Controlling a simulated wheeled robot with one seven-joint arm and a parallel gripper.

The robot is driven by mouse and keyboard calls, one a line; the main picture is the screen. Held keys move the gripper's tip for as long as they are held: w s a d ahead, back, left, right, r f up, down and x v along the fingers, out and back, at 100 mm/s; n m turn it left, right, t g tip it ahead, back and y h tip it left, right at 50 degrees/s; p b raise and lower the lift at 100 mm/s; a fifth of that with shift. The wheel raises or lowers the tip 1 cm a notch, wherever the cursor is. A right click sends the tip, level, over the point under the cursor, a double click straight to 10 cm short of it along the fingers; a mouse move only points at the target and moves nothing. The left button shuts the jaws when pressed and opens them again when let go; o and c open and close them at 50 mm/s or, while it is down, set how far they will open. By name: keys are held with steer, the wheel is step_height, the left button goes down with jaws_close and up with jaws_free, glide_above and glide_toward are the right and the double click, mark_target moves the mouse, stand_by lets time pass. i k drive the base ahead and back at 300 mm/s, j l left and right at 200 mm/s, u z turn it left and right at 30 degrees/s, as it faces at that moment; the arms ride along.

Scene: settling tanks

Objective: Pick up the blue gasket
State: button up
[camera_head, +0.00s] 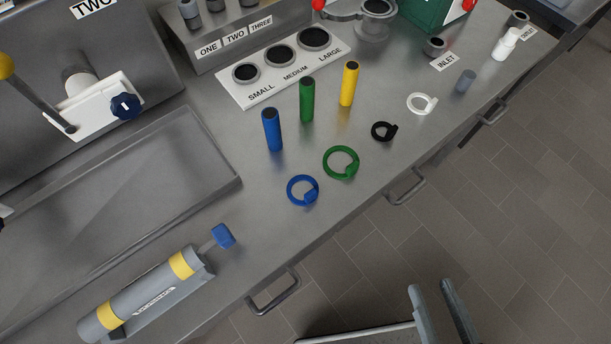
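The blue gasket (311,197) is a thin blue ring with a small block on its lower right side. It lies flat on the grey metal bench top, left of and nearer than the larger green ring (353,172). The rest of my gripper is cut off by the frame.
Blue (272,130), green (306,100) and yellow (348,84) cylinders stand behind the rings. A black ring (376,131) and a white ring (412,104) lie farther right. A grey-yellow cylinder (143,297) lies near left. Handles (275,296) jut from the bench's front edge.

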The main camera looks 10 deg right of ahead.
mark_target(311, 196)
steer(key=k+l+u, duration=0.15)
steer(key=l+u, duration=0.2)
steer(key=l, duration=0.15)
steer(key=k+l+u, duration=0.3)
steer(key=l, duration=0.15)
steer(key=k+l+u, duration=0.15)
steer(key=l+u, duration=0.2)
